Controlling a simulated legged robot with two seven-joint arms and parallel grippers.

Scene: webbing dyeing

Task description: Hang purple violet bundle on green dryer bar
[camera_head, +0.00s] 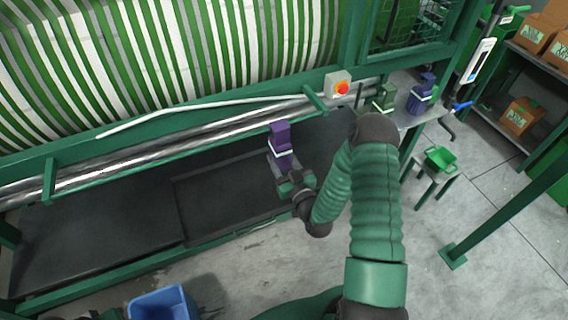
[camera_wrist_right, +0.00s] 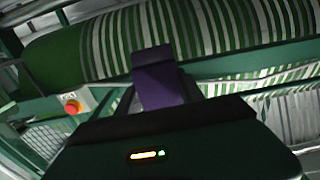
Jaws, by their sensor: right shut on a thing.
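The purple violet bundle (camera_head: 280,140), with a white band around it, stands up from my right gripper (camera_head: 286,172) in the head view. The gripper is shut on its lower part. The bundle also shows in the right wrist view (camera_wrist_right: 160,85), in front of the striped drum; the fingertips are hidden there. A long green beam (camera_head: 225,108) runs along the dryer below the drum, with a pale bar (camera_head: 190,112) and shiny metal rails (camera_head: 130,165) near it. The bundle appears in front of the rails, apart from the beam. My left gripper is not in view.
A green bundle (camera_head: 385,98) and a blue-violet bundle (camera_head: 421,95) stand on a side table at the right. A red-orange button box (camera_head: 339,87) sits on the beam. A blue bin (camera_head: 160,304) stands at the bottom.

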